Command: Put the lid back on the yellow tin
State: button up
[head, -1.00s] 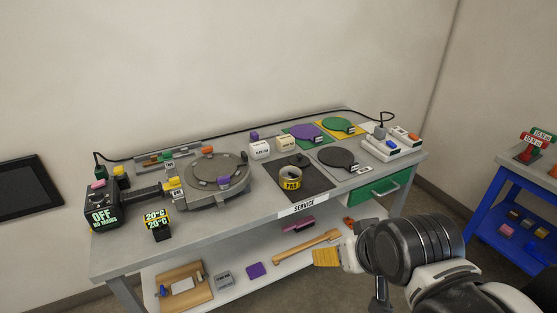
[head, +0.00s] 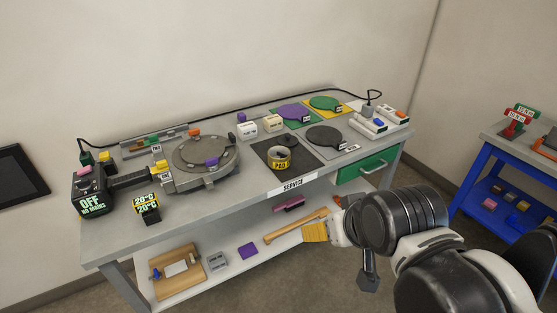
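The yellow tin (head: 279,158), with a black label reading "PAD", stands upright on a dark square mat (head: 262,150) near the front edge of the grey bench. Its top looks open, with a pale inside. A small dark knob-like thing (head: 281,142) shows just behind it; I cannot tell whether this is the lid. No lid can be clearly made out elsewhere. My gripper (head: 352,240) is in front of the bench, low and to the right of the tin, well apart from it. My wrist hides most of its fingers, so their opening and any held thing are unclear.
Round paddles (head: 326,137) lie behind and right of the tin, with white blocks (head: 272,123) behind it. A round grey heater plate (head: 205,157) is left. A brush (head: 315,232) lies on the lower shelf. A blue cart (head: 485,175) stands right.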

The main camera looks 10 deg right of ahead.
aim_at(287, 140)
jog(key=i+l, duration=0.35)
jog(key=i, duration=0.15)
jog(key=i+l, duration=0.3)
jog(key=i, duration=0.2)
jog(key=i+l, duration=0.35)
jog(key=i, duration=0.15)
jog(key=u, duration=0.05)
